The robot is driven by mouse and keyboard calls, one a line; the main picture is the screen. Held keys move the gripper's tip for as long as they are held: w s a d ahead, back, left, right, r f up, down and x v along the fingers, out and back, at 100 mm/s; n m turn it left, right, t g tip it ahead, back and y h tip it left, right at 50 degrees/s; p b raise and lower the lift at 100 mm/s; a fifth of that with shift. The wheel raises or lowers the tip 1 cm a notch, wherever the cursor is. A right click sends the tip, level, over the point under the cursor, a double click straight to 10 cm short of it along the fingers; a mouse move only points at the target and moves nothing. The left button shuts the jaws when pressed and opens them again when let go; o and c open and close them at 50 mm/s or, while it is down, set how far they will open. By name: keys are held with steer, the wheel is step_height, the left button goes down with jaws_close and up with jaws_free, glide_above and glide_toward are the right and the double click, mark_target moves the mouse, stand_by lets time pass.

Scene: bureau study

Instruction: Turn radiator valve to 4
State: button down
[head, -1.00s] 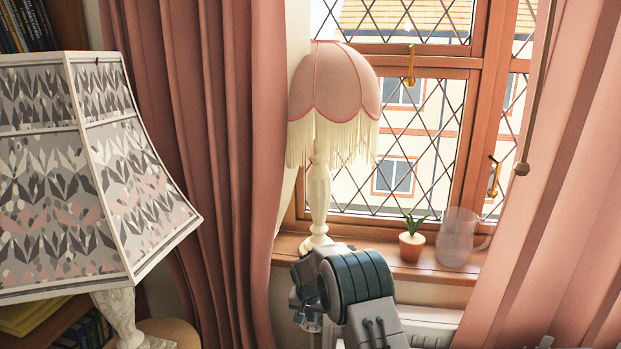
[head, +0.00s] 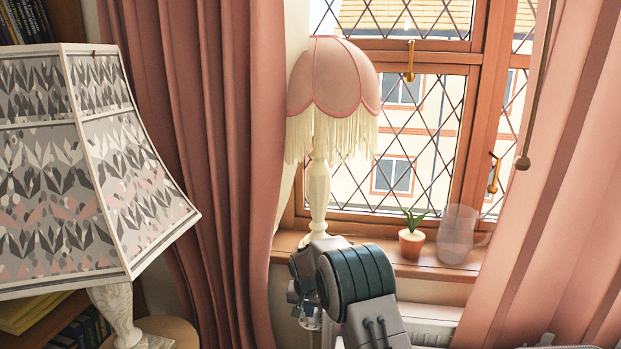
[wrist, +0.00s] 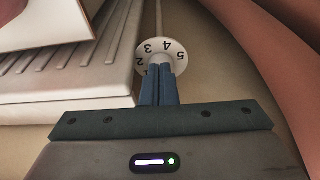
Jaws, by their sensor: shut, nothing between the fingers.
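The radiator valve (wrist: 150,47) is a round white dial at the top middle of the wrist view. Dark numbers 2, 3, 4 and 5 show around its face, with the 4 near the top, right of centre. My gripper (wrist: 160,72) is shut, its two blue fingers together over the lower middle of the dial, with nothing between them. The fingers hide part of the dial, and I cannot tell whether they touch it. No pointer mark is clear. In the head view my arm covers the area by the radiator, and the dial cannot be made out.
The white radiator (head: 428,325) is below the windowsill (head: 440,272); its grille (wrist: 80,60) lies left of the dial in the wrist view. A fringed lamp (head: 318,190), potted plant (head: 411,243) and clear jug (head: 458,237) stand on the sill. Curtains (head: 215,150) hang either side.

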step_height(320, 180, up, 4)
steer(key=shift+r+p, duration=0.25)
steer(key=shift+p, duration=0.5)
steer(key=s+d+r, duration=0.5)
steer(key=s+r, duration=0.3)
steer(key=s+d+r, duration=0.5)
steer(key=s+r, duration=0.4)
steer(key=s+d+n, duration=0.1)
steer(key=s+d, duration=0.1)
steer(key=s, duration=1)
steer(key=s+d+r+n, duration=0.1)
steer(key=s+d, duration=0.2)
steer(key=s, duration=0.8)
steer(key=shift+s+d+r+y, duration=0.15)
steer(key=shift+s+r+y, duration=0.1)
steer(key=shift+s+y, duration=0.1)
